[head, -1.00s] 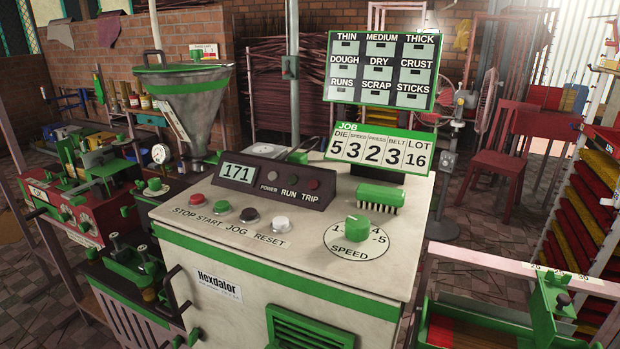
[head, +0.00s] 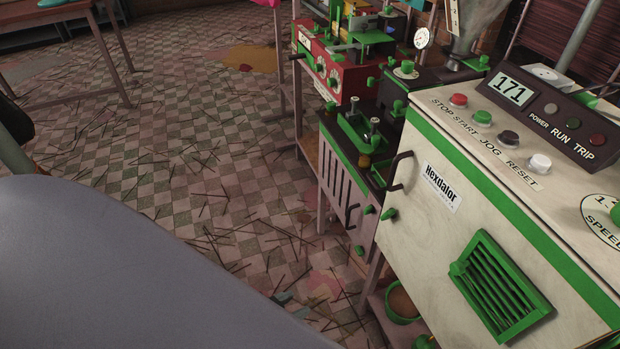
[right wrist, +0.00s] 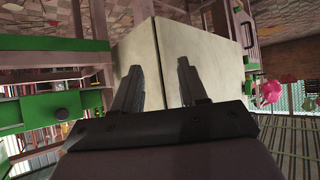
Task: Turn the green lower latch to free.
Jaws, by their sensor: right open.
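On the front of the cream Hexdalor cabinet (head: 400,250), a green latch (head: 388,213) sits just below a dark handle (head: 398,171). Another green part (head: 425,342) shows at the bottom edge, mostly cut off; I cannot tell whether it is the lower latch. How far either is turned is unclear. A large smooth grey part of my left arm fills the lower left of the head view; its jaws cannot be made out. In the right wrist view my right gripper (right wrist: 160,82) is open and empty, its fingers apart before a pale box-shaped body; contact is unclear.
A smaller cabinet (head: 335,180) with green knobs stands left of the cream one, by a red machine (head: 335,72). A green vent (head: 500,285) projects from the cream front. A green-rimmed pot (head: 402,302) sits low. The tiled floor (head: 190,150) is open, strewn with sticks.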

